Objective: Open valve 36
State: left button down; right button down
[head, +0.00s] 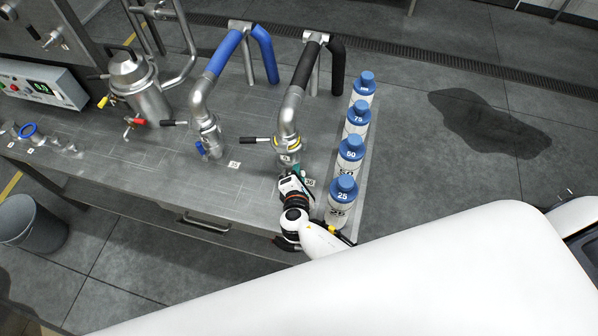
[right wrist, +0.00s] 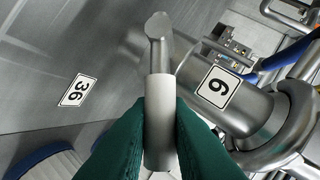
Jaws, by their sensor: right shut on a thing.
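The label 36 (head: 309,183) lies on the steel table at the foot of the pipe with the black sleeve (head: 308,62). My right gripper (head: 297,172) is low at this pipe's foot, below its yellow ring (head: 287,146), and largely covers the valve there. My left gripper is not in view.
Several blue-capped bottles (head: 350,152) stand along the table's right edge, close to my right gripper. A blue-sleeved pipe (head: 224,53) with label 35 (head: 234,164) stands to the left. A steel vessel (head: 140,88) is farther left. The table's front middle (head: 150,170) is clear.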

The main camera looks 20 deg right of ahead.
dwell(0.3)
jog(key=c, duration=1.4)
grip_release()
jog(key=shift+o, duration=0.2)
jog(key=b+v, duration=0.2)
jog(key=v, duration=1)
jog(key=shift+b, duration=0.35)
jog(key=shift+a+f, duration=0.1)
